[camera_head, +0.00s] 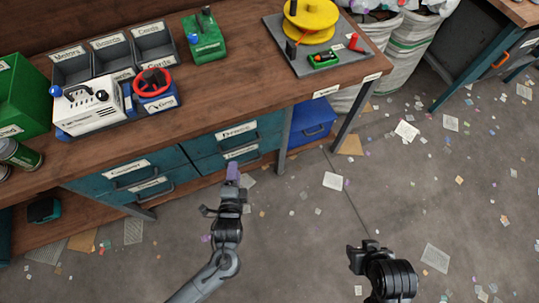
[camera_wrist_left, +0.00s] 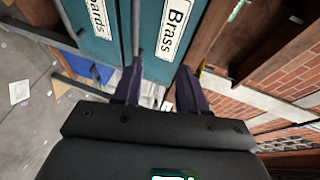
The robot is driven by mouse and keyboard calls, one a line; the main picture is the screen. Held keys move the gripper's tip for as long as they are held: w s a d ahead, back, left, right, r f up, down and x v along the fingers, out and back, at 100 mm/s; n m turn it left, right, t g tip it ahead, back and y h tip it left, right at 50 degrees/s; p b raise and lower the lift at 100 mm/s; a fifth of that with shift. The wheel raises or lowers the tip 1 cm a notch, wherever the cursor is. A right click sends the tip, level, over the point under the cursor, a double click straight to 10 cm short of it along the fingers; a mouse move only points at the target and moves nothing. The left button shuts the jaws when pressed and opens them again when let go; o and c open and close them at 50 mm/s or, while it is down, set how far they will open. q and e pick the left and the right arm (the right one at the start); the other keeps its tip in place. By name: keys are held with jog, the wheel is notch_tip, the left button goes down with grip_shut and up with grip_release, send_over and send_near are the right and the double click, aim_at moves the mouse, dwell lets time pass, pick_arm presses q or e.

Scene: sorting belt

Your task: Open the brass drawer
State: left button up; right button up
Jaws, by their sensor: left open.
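The brass drawer (camera_head: 211,138) is the upper one of the right-hand teal pair under the workbench. It looks closed. Its "Brass" label (camera_wrist_left: 174,27) and grey bar handle (camera_wrist_left: 137,30) show in the left wrist view. My left gripper (camera_head: 232,172) has purple fingers and is in front of this drawer pair. In the left wrist view its fingers (camera_wrist_left: 160,85) are apart with nothing held between them. One finger lines up with the handle's end; contact cannot be told. My right gripper (camera_head: 362,253) is low over the floor, and its jaws are unclear.
The boards drawer (camera_wrist_left: 97,42) is directly below the brass one. Another teal drawer pair (camera_head: 135,177) is to the left. A blue bin (camera_head: 312,121) stands right of the drawers, beside a bench leg (camera_head: 283,135). Paper scraps litter the open floor.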

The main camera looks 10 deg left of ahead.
pick_arm(q)
notch_tip(320, 180, down, 6)
jog(key=w+b, duration=0.2)
jog(key=b, duration=0.4)
jog(key=b+x, duration=0.4)
jog(key=x, duration=0.6)
jog(key=shift+w+r+t+b, duration=0.25)
jog(key=shift+w+t+b, duration=0.05)
jog(key=shift+w+b, duration=0.15)
pick_arm(e)
notch_tip(320, 180, down, 13)
jog(key=a, duration=0.1)
jog(key=shift+f, duration=0.15)
jog(key=shift+s+a, duration=0.1)
pick_arm(q)
grip_shut()
